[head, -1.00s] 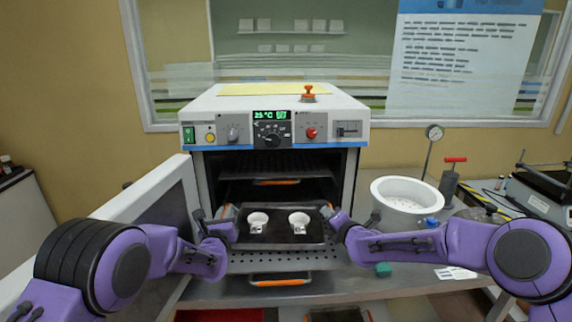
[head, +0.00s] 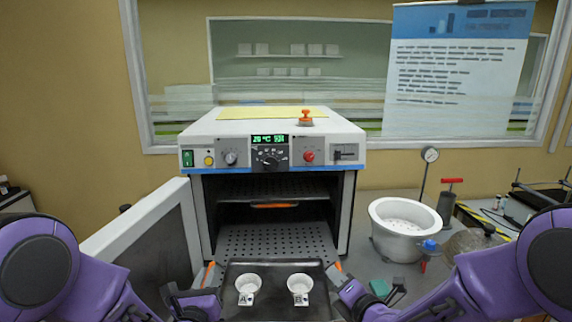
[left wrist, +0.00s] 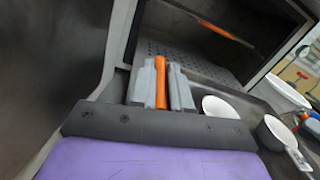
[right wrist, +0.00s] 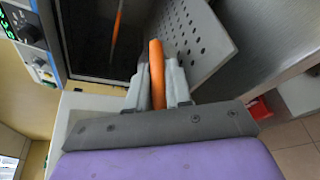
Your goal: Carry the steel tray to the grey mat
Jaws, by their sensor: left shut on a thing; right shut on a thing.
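The dark steel tray (head: 273,278) is in front of the open oven at the bottom of the head view. It carries two white crucibles marked A (head: 247,287) and B (head: 299,286). My left gripper (head: 203,287) is at the tray's left side, shut on an orange handle (left wrist: 161,84) in the left wrist view. My right gripper (head: 342,280) is at its right side, shut on the other orange handle (right wrist: 157,76) in the right wrist view. The tray looks about level. I cannot make out a grey mat.
The oven (head: 272,142) has its door (head: 150,235) swung open at left, close to my left arm. A perforated shelf (head: 278,248) is behind the tray. A white pot (head: 402,230) and a green block (head: 381,288) are at right.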

